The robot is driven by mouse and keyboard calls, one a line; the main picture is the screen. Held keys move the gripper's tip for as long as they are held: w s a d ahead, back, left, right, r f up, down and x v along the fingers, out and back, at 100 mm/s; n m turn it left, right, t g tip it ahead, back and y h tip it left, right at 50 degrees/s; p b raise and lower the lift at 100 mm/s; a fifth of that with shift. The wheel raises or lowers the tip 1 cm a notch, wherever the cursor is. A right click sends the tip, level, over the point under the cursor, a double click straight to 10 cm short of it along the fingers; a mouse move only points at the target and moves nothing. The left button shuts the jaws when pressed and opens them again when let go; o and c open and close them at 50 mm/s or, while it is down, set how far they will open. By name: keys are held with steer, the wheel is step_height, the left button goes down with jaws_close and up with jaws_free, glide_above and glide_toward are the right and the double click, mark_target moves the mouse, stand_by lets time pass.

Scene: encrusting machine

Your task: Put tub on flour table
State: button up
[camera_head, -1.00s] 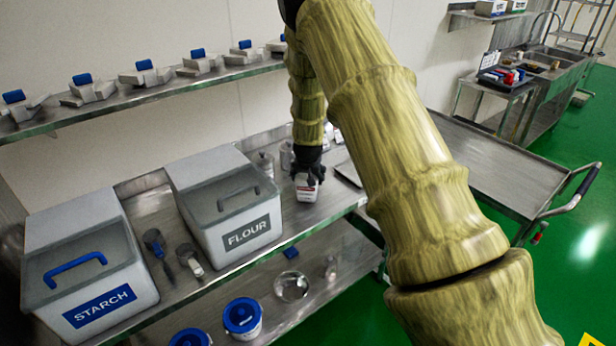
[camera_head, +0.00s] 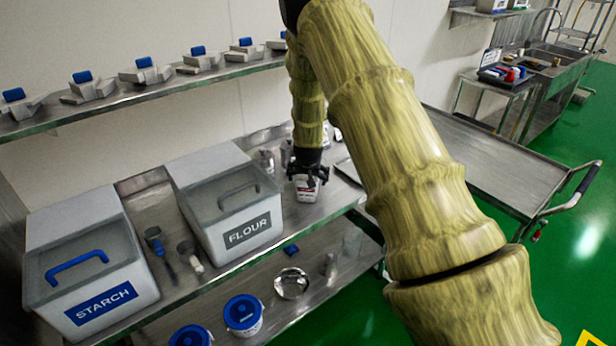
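A small white tub (camera_head: 306,191) with a dark red label stands on the steel flour table (camera_head: 318,210), right of the grey flour bin (camera_head: 228,204). My gripper (camera_head: 307,180) points down over the tub's top, with its black fingers spread to either side of it. The fingers look apart from the tub's sides, though the contact is small and partly hidden. The back of the tub is hidden by the gripper.
The starch bin (camera_head: 88,258) and two scoops stand left on the same table. Metal canisters (camera_head: 264,160) stand behind the gripper. Blue-lidded buckets (camera_head: 243,315) and a metal bowl (camera_head: 291,284) are on the lower shelf. An empty steel cart (camera_head: 500,170) is at right.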

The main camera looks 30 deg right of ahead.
steer(key=shift+r, duration=0.1)
steer(key=b+v, duration=0.3)
steer(key=v, duration=0.9)
